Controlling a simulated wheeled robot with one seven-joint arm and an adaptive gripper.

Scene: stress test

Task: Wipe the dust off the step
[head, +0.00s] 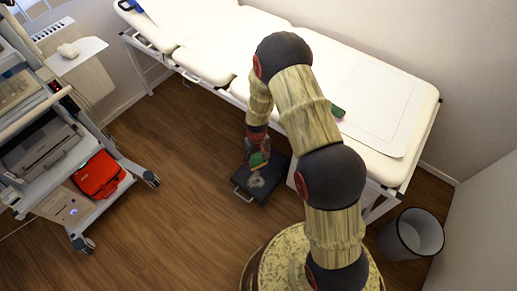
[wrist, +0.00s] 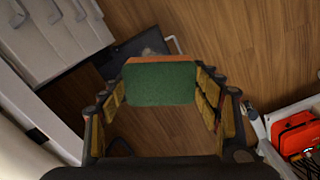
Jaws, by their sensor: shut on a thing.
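The step (head: 270,186) is a low black platform with a metal handle, on the wood floor beside the couch. A pale grey dusty patch (head: 256,180) shows on its top. My gripper (head: 257,155) is above the far part of the step. It is shut on a sponge with a green face and an orange side, held between the fingers in the wrist view (wrist: 160,84). The step also shows in the wrist view (wrist: 85,88), behind the sponge and fingers, which hide part of it. I cannot tell whether the sponge touches the step.
A white padded couch (head: 290,75) runs behind the step, with a small green object (head: 337,112) on it. A bin (head: 417,234) is at right. Open floor lies between cart and step.

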